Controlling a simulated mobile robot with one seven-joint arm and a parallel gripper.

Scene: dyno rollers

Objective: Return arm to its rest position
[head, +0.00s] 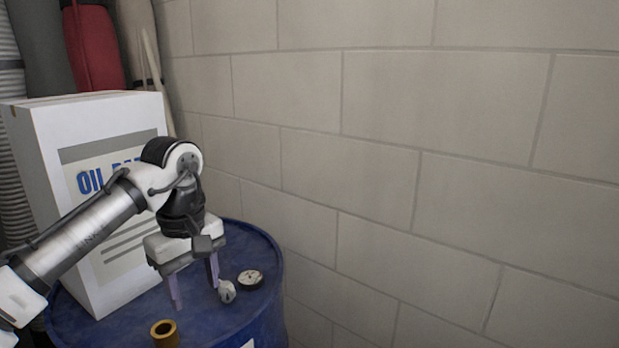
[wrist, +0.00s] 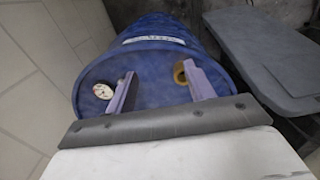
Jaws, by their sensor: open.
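My gripper (head: 194,287) hangs over the top of a blue drum (head: 112,326) in the head view, its fingers pointing down. The two fingers are apart with nothing between them. In the wrist view my gripper (wrist: 163,92) also shows spread fingers above the drum lid (wrist: 150,75). My arm reaches in from the lower left of the head view, bent at the wrist in front of a white box.
The white "OIL" box (head: 75,190) stands on the drum. A gauge (head: 250,279), a small whitish object (head: 227,291) and a brass ring (head: 165,333) lie on the lid. A block wall (head: 420,150) is behind. A grey surface (wrist: 275,50) lies beside the drum.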

